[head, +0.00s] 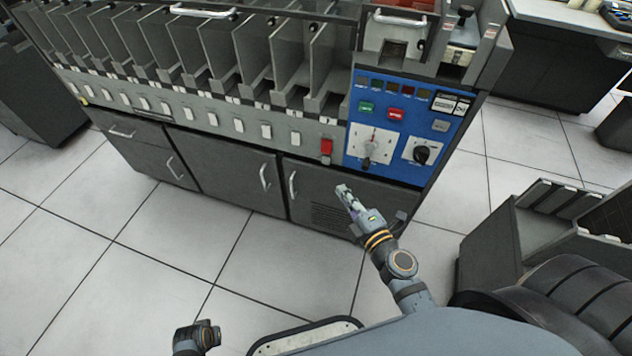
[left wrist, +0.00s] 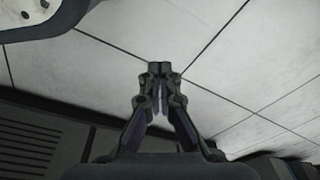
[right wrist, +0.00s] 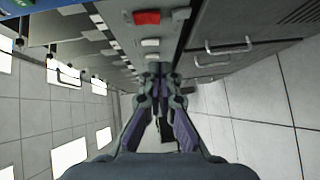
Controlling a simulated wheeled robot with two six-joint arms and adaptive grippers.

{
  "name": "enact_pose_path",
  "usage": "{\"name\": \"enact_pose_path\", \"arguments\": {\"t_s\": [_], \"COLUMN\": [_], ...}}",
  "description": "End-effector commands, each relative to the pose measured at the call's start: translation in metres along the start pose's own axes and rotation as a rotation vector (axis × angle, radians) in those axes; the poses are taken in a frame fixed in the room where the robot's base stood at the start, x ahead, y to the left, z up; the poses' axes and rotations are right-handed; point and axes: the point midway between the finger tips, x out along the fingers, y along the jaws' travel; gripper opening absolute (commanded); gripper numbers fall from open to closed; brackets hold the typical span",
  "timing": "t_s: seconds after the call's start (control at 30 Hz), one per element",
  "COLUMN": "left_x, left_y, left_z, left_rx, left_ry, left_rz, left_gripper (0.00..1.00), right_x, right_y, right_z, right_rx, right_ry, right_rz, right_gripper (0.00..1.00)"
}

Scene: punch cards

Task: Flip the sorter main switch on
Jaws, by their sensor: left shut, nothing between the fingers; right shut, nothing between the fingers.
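The sorter (head: 215,160) is a long grey machine with a row of card pockets. A red switch (head: 326,148) sits on its front strip, just left of the blue control panel (head: 387,165); the red switch also shows at the top of the right wrist view (right wrist: 147,17). I cannot tell its on or off state. My right gripper (head: 342,190) is shut and empty, in front of the cabinet, below and slightly right of the red switch, apart from it. My left gripper (left wrist: 160,68) is shut and empty, pointing over bare floor.
The blue panel carries a green button (head: 366,107), a red button (head: 395,114), a dial with a lever and a black knob (head: 422,154). White switches (head: 266,131) line the strip leftward. A grey card rack (head: 520,235) stands at right. The tiled floor (head: 180,250) is clear at left.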

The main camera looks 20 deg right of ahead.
Motion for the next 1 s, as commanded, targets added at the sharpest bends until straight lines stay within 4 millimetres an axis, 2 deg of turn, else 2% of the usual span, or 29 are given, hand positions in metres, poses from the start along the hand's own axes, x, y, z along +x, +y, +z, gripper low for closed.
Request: {"name": "enact_pose_path", "arguments": {"t_s": [0.03, 0.17, 0.4, 0.53, 0.77, 1.0], "left_x": [0.004, 0.002, 0.001, 0.007, 0.029, 0.037], "left_y": [0.001, 0.001, 0.001, -0.001, -0.009, -0.010], "left_z": [-0.001, -0.002, -0.002, 0.004, 0.027, 0.033], "left_rx": [0.000, 0.000, 0.000, 0.000, 0.002, 0.004], "left_ry": [0.001, 0.000, 0.000, -0.001, 0.005, 0.010], "left_rz": [0.001, 0.001, 0.001, -0.003, -0.016, -0.019], "left_gripper": [0.00, 0.00, 0.00, 0.00, 0.00, 0.00], "right_x": [0.000, -0.001, 0.000, 0.009, 0.054, 0.105], "right_y": [0.001, 0.009, 0.009, 0.011, 0.014, 0.012], "right_z": [-0.002, -0.004, -0.004, -0.003, -0.004, -0.004], "right_rx": [-0.018, -0.038, -0.036, -0.036, -0.034, -0.036], "right_ry": [0.006, 0.012, 0.011, 0.009, 0.011, 0.011], "right_rz": [0.012, 0.022, 0.021, 0.022, 0.023, 0.023], "right_gripper": [0.00, 0.00, 0.00, 0.00, 0.00, 0.00]}}
